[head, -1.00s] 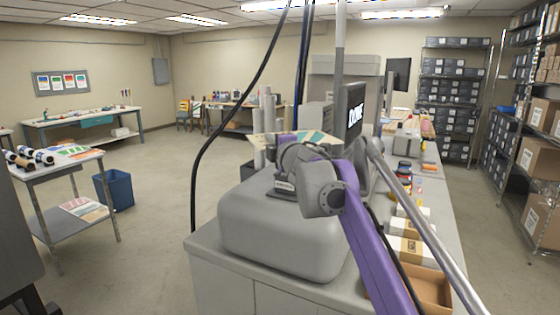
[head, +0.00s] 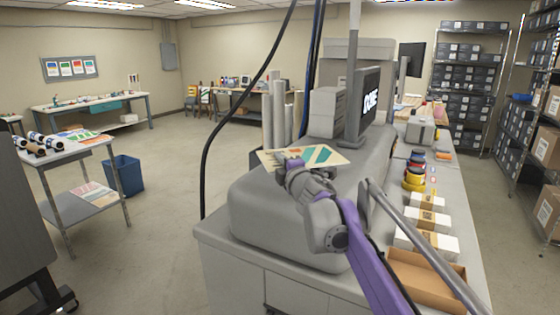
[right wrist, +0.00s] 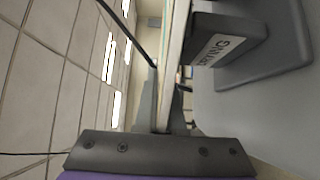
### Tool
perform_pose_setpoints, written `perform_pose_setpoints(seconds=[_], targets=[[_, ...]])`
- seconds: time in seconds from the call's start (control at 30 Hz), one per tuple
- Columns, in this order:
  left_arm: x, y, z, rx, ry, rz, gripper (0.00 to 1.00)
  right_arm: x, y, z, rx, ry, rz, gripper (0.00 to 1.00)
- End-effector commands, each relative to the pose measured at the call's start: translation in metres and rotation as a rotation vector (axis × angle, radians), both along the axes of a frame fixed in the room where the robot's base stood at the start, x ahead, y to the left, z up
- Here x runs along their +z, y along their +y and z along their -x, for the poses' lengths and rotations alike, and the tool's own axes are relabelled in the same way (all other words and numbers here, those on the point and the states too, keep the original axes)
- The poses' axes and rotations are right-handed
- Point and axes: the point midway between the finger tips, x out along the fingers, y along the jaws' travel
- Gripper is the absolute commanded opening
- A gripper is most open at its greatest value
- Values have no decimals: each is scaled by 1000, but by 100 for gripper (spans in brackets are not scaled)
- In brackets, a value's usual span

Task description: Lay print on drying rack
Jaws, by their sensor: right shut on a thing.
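My right gripper (head: 284,166) is shut on the print (head: 318,155), a cream sheet with teal, green and orange patches. It holds the sheet roughly flat above the grey machine's rounded cover (head: 250,215). In the right wrist view the print (right wrist: 177,40) shows edge-on as a thin strip running up from the gripper. My left gripper is out of view.
A monitor (head: 367,108), white rolls (head: 278,115) and a hanging black cable (head: 222,120) are near the machine. Boxes and an open carton (head: 428,280) line the counter at right. A trolley (head: 85,153) and blue bin (head: 126,174) stand left; the floor between is clear.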

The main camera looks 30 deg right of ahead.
Motion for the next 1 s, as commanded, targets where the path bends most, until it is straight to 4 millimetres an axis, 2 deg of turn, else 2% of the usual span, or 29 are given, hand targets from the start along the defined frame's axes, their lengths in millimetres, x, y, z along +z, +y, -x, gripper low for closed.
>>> perform_pose_setpoints(seconds=[0.37, 0.4, 0.53, 0.87, 1.0], targets=[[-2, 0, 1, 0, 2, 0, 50, -5, 0, 0, 1, 0, 0, 0], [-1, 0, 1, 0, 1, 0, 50, -4, 0, 0, 0, 0, 0, 13], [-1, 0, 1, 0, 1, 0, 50, -4, 0, 0, 0, 0, 0, 36], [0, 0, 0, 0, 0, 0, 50, -1, 0, 0, 0, -1, 0, 36], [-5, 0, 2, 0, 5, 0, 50, -1, 4, 13, 0, 1, 1, 36]])
